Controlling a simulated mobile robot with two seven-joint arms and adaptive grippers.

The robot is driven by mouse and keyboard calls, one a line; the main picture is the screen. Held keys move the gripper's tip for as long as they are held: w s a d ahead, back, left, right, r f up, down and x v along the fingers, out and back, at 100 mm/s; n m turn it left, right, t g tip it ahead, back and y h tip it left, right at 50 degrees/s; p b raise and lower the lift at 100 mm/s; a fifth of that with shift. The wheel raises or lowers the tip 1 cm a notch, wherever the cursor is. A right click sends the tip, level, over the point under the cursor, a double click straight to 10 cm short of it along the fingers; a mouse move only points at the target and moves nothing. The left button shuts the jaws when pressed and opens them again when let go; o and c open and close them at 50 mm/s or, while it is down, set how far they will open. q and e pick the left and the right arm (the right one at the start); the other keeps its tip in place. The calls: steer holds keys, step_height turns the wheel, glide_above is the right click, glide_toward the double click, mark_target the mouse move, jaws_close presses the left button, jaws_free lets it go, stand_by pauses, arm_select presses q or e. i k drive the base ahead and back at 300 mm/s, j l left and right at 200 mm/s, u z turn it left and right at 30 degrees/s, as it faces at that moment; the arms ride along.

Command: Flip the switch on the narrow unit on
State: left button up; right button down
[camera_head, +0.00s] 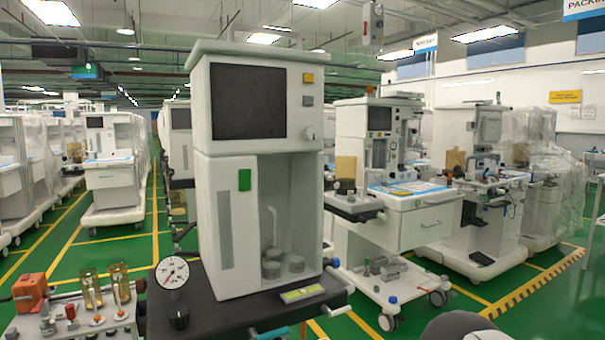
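The narrow unit (225,165) is a tall white cabinet in the middle, close to me. It has a dark screen (248,101) at the top. Right of the screen are a yellow square button (308,78), a grey square button (308,101) and a small pale switch-like piece (309,133). That piece is too small to tell its position. A green rectangle (245,180) sits on the front panel below the screen. Neither of my grippers shows. A grey rounded shape at the bottom right edge may be part of my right arm.
The unit stands on a black shelf (225,315) with a round gauge (172,272) and a black knob. Orange and brass parts stand at lower left. White carts (415,220) stand at right, more at left. Green floor (125,252) with yellow lines shows between them.

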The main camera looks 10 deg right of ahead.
mark_target(245, 175)
steer(key=i+l+u, duration=0.15)
steer(key=l+u, duration=0.2)
steer(key=l, duration=0.7)
steer(key=l+u, duration=0.3)
steer(key=l, duration=0.75)
steer(key=k+l+u, duration=0.1)
steer(key=l+u, duration=0.25)
steer(key=l, duration=0.65)
